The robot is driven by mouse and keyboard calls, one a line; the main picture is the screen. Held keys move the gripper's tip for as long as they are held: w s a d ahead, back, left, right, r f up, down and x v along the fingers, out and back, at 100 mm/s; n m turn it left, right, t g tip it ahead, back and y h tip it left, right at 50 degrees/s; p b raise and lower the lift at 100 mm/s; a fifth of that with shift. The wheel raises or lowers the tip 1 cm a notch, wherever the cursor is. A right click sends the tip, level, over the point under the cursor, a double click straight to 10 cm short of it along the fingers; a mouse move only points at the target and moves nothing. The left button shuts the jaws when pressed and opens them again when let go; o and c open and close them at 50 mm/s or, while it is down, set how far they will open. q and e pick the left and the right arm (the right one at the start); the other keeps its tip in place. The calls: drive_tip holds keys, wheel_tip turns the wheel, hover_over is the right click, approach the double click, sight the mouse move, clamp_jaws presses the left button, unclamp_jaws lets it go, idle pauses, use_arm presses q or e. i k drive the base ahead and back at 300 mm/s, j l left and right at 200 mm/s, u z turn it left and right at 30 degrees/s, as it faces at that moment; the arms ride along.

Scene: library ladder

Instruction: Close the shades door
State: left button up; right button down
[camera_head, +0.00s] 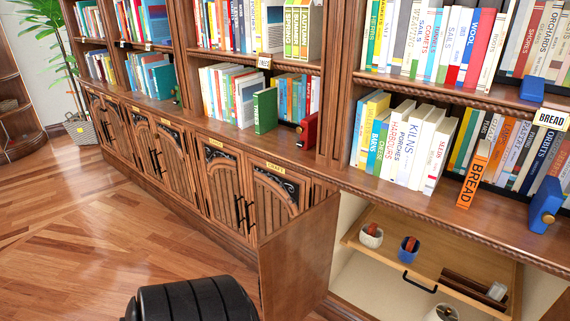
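A plain brown wooden cabinet door (298,258) stands swung open, out from the bookcase's lower row. To its right is the open compartment (347,222), with a pale interior. No label shows on this open door, so I cannot confirm that it is the shades door. Other cabinet doors with black trim and handles, such as the one nearest it (272,205), are shut to its left. Small yellow labels above them are too small to read surely. Neither of my grippers is in view, and nothing visible touches the open door.
A pull-out wooden tray (390,252) in the compartment holds a white cup (371,236), a blue cup (408,249) and dark bars. A black ribbed rounded shape (190,303) fills the bottom edge near the door. Wooden floor (90,245) is clear at left. Books fill the shelves above.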

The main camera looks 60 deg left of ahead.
sight(294, 259)
drive_tip(key=j, duration=0.7)
drive_tip(key=k+j, duration=0.15)
drive_tip(key=j, duration=0.55)
drive_tip(key=j+z, duration=0.1)
drive_tip(key=j, duration=0.6)
drive_tip(key=k+j, duration=0.15)
drive_tip(key=j, duration=0.55)
drive_tip(key=k+j, duration=0.1)
drive_tip(key=j, duration=0.55)
drive_tip(key=k+z, duration=0.25)
drive_tip(key=k+j, duration=0.05)
drive_tip(key=k, duration=0.05)
